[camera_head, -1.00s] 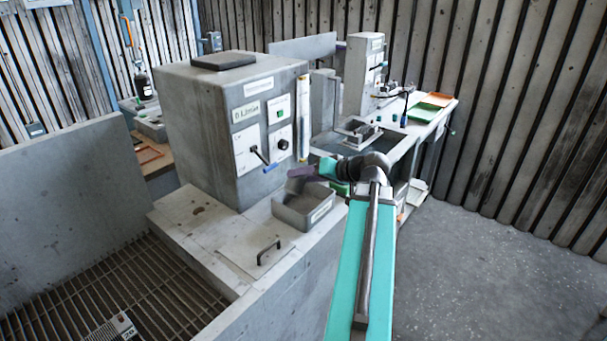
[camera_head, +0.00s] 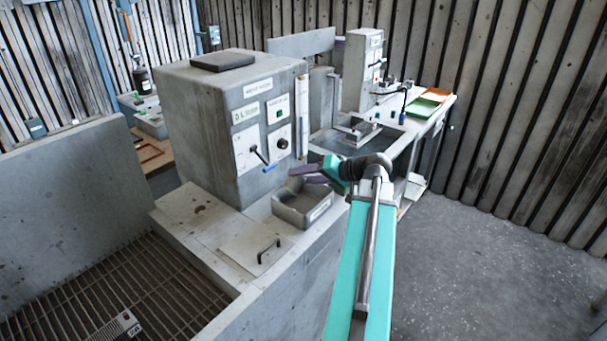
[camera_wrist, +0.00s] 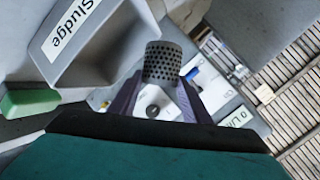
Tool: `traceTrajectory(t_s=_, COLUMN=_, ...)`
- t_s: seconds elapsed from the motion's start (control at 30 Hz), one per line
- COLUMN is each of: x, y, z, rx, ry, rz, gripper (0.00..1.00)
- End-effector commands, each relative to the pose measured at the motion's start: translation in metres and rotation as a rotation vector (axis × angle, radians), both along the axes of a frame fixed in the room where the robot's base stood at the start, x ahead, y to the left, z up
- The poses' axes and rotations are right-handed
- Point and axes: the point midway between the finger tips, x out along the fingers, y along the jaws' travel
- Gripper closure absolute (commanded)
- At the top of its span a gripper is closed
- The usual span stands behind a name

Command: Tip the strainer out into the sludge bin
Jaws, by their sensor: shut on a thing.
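The strainer (camera_wrist: 163,62) is a grey perforated cylinder in the wrist view. My gripper (camera_wrist: 158,88) is shut on it, with a purple finger on each side. The sludge bin (camera_wrist: 92,72) is a grey open tray labelled "Sludge", left of the strainer in that view. In the head view the sludge bin (camera_head: 318,213) sits on the concrete ledge, and my gripper (camera_head: 302,174) is just above its far side. The strainer cannot be made out in the head view. I cannot tell which way its mouth points or what it contains.
A concrete cabinet (camera_head: 215,130) with labels, switches and a lever stands close behind the bin. A green block (camera_wrist: 28,102) lies beside the bin. A hatch with a black handle (camera_head: 267,250) is in front. A sink bench with trays (camera_head: 430,100) stands at back right.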

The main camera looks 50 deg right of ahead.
Motion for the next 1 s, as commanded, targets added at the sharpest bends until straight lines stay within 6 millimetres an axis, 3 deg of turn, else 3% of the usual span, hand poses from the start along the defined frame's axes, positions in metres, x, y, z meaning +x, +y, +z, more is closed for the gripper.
traceTrajectory(t_s=1.0, x=0.0009, y=-0.0086, z=-0.0021, rx=0.262, ry=0.021, rz=-0.001, gripper=0.82)
